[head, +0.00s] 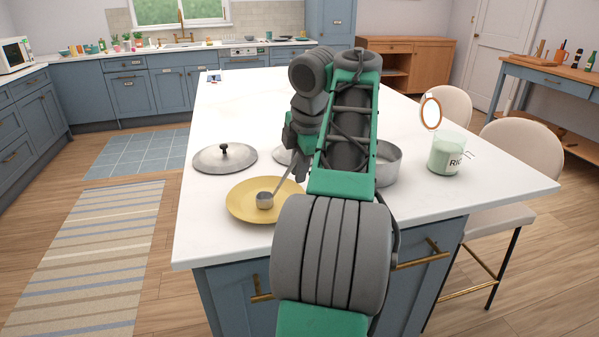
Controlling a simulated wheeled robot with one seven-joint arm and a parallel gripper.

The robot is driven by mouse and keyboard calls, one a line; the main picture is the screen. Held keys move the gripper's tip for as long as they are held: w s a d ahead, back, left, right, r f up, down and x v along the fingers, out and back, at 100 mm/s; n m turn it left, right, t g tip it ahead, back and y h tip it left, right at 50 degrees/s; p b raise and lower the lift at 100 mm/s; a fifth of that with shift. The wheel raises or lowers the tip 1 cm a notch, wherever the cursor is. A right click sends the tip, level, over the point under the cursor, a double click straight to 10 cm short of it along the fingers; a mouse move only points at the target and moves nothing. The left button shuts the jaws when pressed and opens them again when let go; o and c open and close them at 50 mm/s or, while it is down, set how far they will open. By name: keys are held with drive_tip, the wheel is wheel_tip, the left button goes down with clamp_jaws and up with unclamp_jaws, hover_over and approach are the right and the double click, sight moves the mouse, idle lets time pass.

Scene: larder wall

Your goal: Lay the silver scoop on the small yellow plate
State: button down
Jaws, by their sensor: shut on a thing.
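The silver scoop (265,200) has a round bowl that is over the yellow plate (240,209); I cannot tell whether it touches the plate. Its thin handle slants up and right toward my gripper (297,168). My gripper is shut on the handle's upper end, and its fingertips are mostly hidden behind my arm. The yellow plate lies flat near the island's front left, its right edge partly covered by my arm.
A silver lid (225,159) with a black knob lies behind the plate. A grey pot (387,165) and a pale green rice jar (447,153) stand to the right. The white island top (235,105) is mostly clear at the back left. Stools (520,150) stand at the right.

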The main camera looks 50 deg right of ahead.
drive_tip(key=c, duration=1.4)
unclamp_jaws()
drive_tip(key=shift+f, duration=0.15)
drive_tip(key=shift+c, duration=0.2)
drive_tip(key=shift+r+p, duration=0.35)
drive_tip(key=shift+r, duration=0.05)
drive_tip(key=p+v, duration=1)
drive_tip(key=v, duration=0.2)
drive_tip(key=w+a+f+m+y, duration=0.1)
drive_tip(key=w+a+f+m, duration=0.3)
drive_tip(key=a, duration=0.8)
drive_tip(key=w+a+f+m+y, duration=0.2)
drive_tip(key=w+a+f, duration=0.3)
drive_tip(key=a, duration=0.6)
drive_tip(key=s+a+f+m, duration=0.3)
drive_tip(key=s+a+f, duration=0.2)
drive_tip(key=f, duration=0.3)
drive_tip(key=s+a+f+m+h, duration=0.1)
drive_tip(key=s+a+f+m, duration=0.2)
drive_tip(key=s+a+f, duration=0.2)
wheel_tip(320, 180, down, 3)
drive_tip(key=shift+s+a+r+m+g+h, duration=0.1)
drive_tip(key=shift+s+a+m+g+h, duration=0.2)
drive_tip(key=shift+s+a+m, duration=0.1)
